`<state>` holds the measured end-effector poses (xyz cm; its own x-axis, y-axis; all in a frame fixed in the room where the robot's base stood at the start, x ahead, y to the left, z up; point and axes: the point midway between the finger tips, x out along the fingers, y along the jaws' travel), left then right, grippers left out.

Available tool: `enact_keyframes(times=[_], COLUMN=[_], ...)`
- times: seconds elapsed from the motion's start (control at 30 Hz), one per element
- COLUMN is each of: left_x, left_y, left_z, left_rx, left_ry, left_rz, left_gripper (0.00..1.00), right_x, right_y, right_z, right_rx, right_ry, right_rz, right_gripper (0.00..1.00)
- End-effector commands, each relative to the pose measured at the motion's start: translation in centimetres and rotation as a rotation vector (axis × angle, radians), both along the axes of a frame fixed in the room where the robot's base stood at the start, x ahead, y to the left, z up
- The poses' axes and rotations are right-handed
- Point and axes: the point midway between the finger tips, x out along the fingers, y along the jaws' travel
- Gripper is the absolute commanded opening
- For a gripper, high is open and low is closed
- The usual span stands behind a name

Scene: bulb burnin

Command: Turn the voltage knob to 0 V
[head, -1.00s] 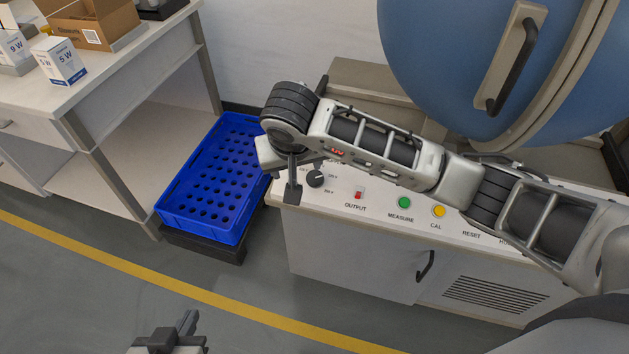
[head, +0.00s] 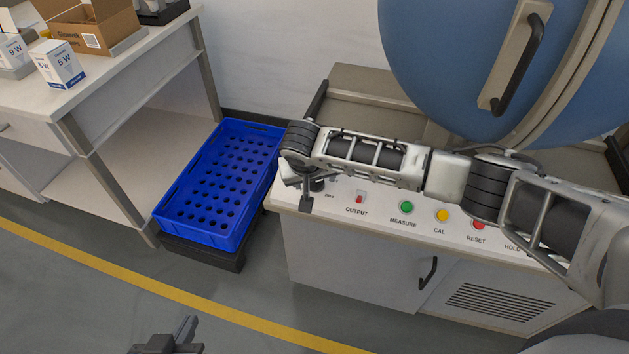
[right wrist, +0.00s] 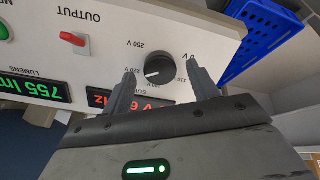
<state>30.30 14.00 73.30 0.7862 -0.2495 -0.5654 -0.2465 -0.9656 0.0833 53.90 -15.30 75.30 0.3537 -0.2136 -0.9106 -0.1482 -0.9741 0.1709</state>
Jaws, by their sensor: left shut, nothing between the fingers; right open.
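The black round voltage knob (right wrist: 159,66) is on the white console panel, close in front of my right gripper in the right wrist view. Its pale pointer line appears to face the side of the 220 V mark; small marks are hard to read. My right gripper (right wrist: 162,78) is open, with one fingertip on each side of the knob. I cannot tell whether the fingers touch it. In the head view, my right gripper (head: 306,192) is over the knob and mostly hides it. My left gripper (head: 182,335) is shut and empty, low at the bottom edge.
A red OUTPUT switch (head: 360,197) sits beside the knob, then a green MEASURE button (head: 406,207) and a yellow CAL button (head: 442,215). A blue crate (head: 163,216) stands left of the console. A lit red display (right wrist: 101,98) is partly hidden by a finger.

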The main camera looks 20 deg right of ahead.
Motion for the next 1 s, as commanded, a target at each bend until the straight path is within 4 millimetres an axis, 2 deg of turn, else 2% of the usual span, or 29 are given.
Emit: enact_keyframes(times=[0.13,0.47,0.6,0.63,1.0], left_x=[0.01,0.15,0.13,0.12,-0.12], left_y=[-0.06,-0.12,-0.10,-0.10,0.00], left_z=[-0.03,0.36,0.33,0.32,0.28], left_rx=[-0.006,-0.012,-0.011,-0.011,-0.003], left_ry=[-0.002,-0.009,-0.008,-0.008,0.004], left_rz=[0.003,0.007,0.007,0.007,0.006], left_gripper=[0.00,0.00,0.00,0.00,0.00], right_x=[0.45,0.54,0.53,0.53,0.47], right_y=[-0.25,-0.30,-0.30,-0.30,-0.27], right_z=[-1.06,-1.27,-1.26,-1.26,-1.15], right_rx=[0.000,0.000,0.000,0.000,-0.015], right_ry=[-0.001,-0.001,-0.001,-0.001,0.011], right_rz=[0.000,0.000,0.000,0.000,0.038], right_gripper=[0.59,0.59,0.20,0.15,0.15])
